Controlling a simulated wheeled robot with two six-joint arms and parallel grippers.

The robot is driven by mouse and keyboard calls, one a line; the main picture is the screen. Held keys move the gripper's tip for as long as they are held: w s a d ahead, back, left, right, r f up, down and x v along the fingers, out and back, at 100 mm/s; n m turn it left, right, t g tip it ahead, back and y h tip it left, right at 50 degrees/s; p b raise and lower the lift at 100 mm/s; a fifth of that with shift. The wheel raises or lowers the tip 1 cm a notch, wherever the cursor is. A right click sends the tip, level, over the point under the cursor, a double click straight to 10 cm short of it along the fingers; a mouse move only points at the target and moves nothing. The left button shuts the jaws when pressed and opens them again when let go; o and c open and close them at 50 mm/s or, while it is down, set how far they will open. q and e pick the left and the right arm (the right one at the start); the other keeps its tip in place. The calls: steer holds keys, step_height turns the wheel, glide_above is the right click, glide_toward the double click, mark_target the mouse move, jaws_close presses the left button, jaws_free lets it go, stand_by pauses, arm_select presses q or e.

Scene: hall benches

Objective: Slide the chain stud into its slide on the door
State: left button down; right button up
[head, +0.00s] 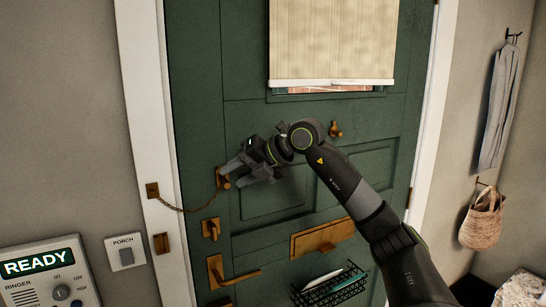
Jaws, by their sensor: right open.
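The brass chain (185,210) hangs in a shallow curve from a brass plate (152,190) on the white door frame. Its far end reaches the brass slide (221,185) near the left edge of the green door (300,190). My right gripper (231,177) is open, with its fingertips right at the slide and the chain's end. The stud is too small and too covered by the fingers to tell whether it sits in the slide. My left gripper is not in view.
Below the slide are a brass latch (211,229), a lever handle (232,273), a mail slot (322,238) and a wire basket (330,287). A blind (332,40) covers the window. A ringer panel (45,275) and porch switch (125,252) are at the left.

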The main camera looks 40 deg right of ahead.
steer(key=b+v, duration=0.5)
steer(key=v, duration=1)
steer(key=shift+s+r, duration=0.25)
steer(key=shift+s, duration=0.1)
steer(key=shift+d, duration=0.1)
